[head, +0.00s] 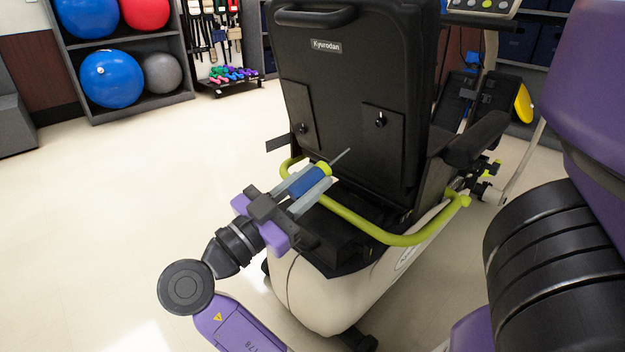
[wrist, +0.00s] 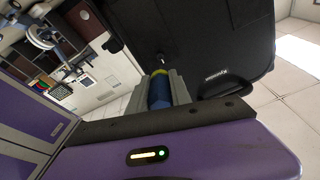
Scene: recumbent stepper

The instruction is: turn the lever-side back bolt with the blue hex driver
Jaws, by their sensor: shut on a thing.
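The blue hex driver (head: 307,181) is clamped in my gripper (head: 311,182), its metal shaft pointing up and right toward the black seat back (head: 345,75). It has a yellow collar at the front of the handle. In the wrist view the blue handle (wrist: 159,92) sits between both fingers. The seat back has a left bolt (head: 303,128) and a right bolt (head: 380,121), each on a dark plate. The shaft tip appears between and below them in the head view, apart from both. I cannot tell which bolt is the lever-side one.
A yellow-green bar (head: 385,237) curves around the back of the seat, close below my gripper. A black armrest (head: 476,140) is on the right. A ball shelf (head: 130,60) stands at the far left. The floor (head: 90,190) on the left is clear.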

